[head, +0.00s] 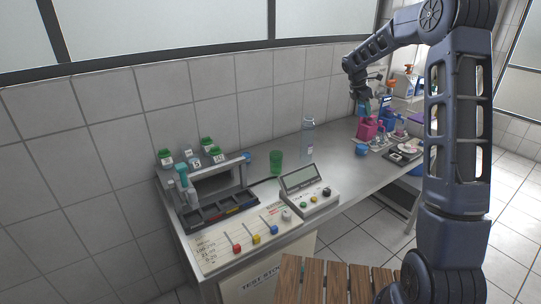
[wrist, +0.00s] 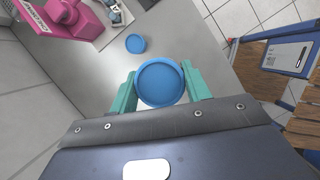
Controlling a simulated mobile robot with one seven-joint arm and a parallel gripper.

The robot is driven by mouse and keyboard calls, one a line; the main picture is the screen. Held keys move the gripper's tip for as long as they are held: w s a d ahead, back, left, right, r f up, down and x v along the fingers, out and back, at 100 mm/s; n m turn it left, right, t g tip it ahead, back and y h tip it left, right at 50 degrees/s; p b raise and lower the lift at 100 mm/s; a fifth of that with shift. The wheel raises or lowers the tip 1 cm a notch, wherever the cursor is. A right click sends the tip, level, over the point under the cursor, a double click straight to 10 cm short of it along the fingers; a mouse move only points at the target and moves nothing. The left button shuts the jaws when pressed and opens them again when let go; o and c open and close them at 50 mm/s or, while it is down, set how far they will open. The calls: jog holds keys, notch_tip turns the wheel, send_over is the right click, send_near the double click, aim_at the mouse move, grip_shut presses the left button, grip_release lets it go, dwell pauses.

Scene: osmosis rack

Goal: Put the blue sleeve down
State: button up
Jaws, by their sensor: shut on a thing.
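My gripper (wrist: 160,88) is shut on the blue sleeve (wrist: 160,80), a round blue piece seen end-on between two teal fingers in the wrist view. The sleeve is over the grey counter (wrist: 105,75); its height above the surface is hard to judge. In the head view my gripper (head: 364,106) is at the far right part of the counter, near the pink container (head: 367,129). The sleeve is too small to make out there. A small blue cup (wrist: 136,43) stands on the counter ahead of the held sleeve; it also shows in the head view (head: 361,149).
A pink object (wrist: 68,14) stands at the wrist view's upper left. A clear bottle (head: 307,140), a green cup (head: 276,162), a display box (head: 308,190) and a rack with green-capped bottles (head: 205,190) occupy the left counter. Bare counter lies between bottle and blue cup.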

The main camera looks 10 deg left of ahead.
jog(key=a+n+t+y, duration=0.2)
jog(key=a+n, duration=0.5)
jog(key=a, duration=3.5)
jog(key=f, duration=1.7)
jog(key=w+f, duration=0.1)
jog(key=f, duration=0.7)
jog(key=shift+f, duration=0.15)
jog(key=shift+d+f, duration=0.1)
jog(key=shift+f, duration=0.05)
jog(key=o, duration=1)
jog(key=shift+c, duration=0.2)
jog(key=v, duration=1.2)
jog(key=shift+s, duration=0.15)
